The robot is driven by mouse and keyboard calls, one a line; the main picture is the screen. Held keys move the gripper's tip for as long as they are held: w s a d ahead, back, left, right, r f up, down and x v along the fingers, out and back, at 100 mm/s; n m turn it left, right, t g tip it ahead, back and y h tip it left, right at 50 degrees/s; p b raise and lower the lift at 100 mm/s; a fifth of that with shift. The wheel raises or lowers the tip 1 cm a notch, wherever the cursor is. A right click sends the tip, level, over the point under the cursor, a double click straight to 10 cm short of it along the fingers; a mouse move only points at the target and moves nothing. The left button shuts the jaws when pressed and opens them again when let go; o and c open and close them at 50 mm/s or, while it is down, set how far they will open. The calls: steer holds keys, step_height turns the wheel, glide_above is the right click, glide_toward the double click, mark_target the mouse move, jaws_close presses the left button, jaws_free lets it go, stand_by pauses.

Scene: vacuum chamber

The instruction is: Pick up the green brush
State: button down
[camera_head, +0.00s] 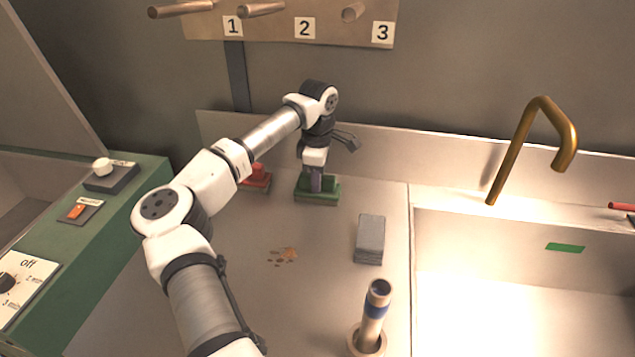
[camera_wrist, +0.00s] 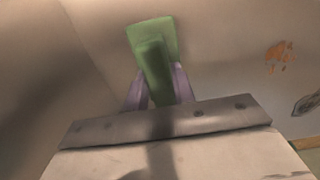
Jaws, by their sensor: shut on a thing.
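The green brush (camera_head: 318,197) stands on the counter near the back wall in the head view, with its wide part down. My gripper (camera_head: 316,182) is above it, pointing down, with its fingers on either side of the brush's handle. In the wrist view the green brush (camera_wrist: 153,62) lies between the two purple-grey fingers of my gripper (camera_wrist: 158,90), which are shut on its raised handle. I cannot tell whether the brush's base touches the counter. Part of the handle is hidden by the fingers.
A red brush (camera_head: 257,179) stands close to the left. A grey block (camera_head: 370,239) and an upright tube with a blue band (camera_head: 375,312) are to the right. A brown stain (camera_head: 284,255) marks the counter. A sink (camera_head: 520,262) with a brass tap (camera_head: 520,140) lies right.

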steer(key=shift+s+r+b, duration=0.15)
steer(key=shift+r+b, duration=0.05)
steer(key=shift+b, duration=0.2)
steer(key=r, duration=0.2)
steer(key=r+b, duration=0.1)
steer(key=r, duration=0.1)
steer(key=r+b, duration=0.1)
steer(key=r, duration=0.1)
steer(key=shift+s+a+r, duration=0.15)
steer(key=shift+s+r, duration=0.05)
steer(key=shift+s, duration=0.1)
steer(key=s+a+b, duration=0.1)
steer(key=s+b, duration=0.2)
steer(key=s, duration=0.6)
steer(key=s+a+b, duration=0.2)
steer(key=s+b, duration=0.1)
steer(key=s, duration=0.6)
steer(key=shift+s+a, duration=0.3)
steer(key=shift+s, duration=0.05)
steer(key=shift+r, duration=0.1)
steer(key=c, duration=1.7)
jaws_free()
steer(key=shift+c, duration=0.2)
steer(key=c, duration=0.3)
